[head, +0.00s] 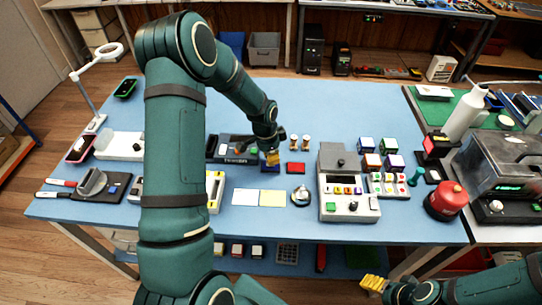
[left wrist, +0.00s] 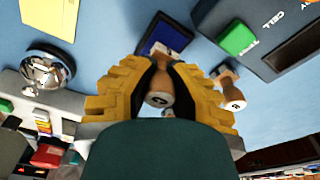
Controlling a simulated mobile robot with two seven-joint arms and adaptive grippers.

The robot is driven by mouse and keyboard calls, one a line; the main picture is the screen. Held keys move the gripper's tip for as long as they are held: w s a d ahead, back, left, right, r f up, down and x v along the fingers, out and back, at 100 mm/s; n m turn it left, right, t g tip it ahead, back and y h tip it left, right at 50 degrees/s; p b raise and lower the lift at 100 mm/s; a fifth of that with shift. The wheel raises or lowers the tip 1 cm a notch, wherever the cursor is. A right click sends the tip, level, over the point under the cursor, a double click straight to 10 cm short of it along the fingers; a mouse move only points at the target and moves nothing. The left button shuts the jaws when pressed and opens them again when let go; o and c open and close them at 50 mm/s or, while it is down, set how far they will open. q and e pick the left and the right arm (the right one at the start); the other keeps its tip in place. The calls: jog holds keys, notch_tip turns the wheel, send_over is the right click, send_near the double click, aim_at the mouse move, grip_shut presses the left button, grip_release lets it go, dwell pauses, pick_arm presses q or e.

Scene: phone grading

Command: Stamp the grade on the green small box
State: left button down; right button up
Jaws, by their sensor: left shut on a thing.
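My left gripper (head: 272,158) is low over the middle of the blue table. In the left wrist view its yellow fingers close around a wooden-handled stamp (left wrist: 159,88) with a dark letter on its end. Other wooden-handled stamps (head: 299,142) stand beside it, and one with a letter also shows in the left wrist view (left wrist: 231,92). A small box that looks green (head: 388,146) sits among several small cubes right of centre. A blue pad (left wrist: 166,34) lies near the held stamp. My right gripper (head: 373,284) is off the front edge; its opening is unclear.
White (head: 246,197) and yellow sheets (head: 272,198) and a silver bell (head: 301,196) lie in front. A grey machine (head: 341,157) stands left of the cubes. A dark device (left wrist: 298,42) lies near the stamps.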

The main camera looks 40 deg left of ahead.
pick_arm(q)
jog(key=shift+f+b, duration=0.5)
jog(key=shift+f, duration=0.1)
dwell(1.5)
jog(key=shift+r+p, duration=2.3)
jog(key=shift+r, duration=1.25)
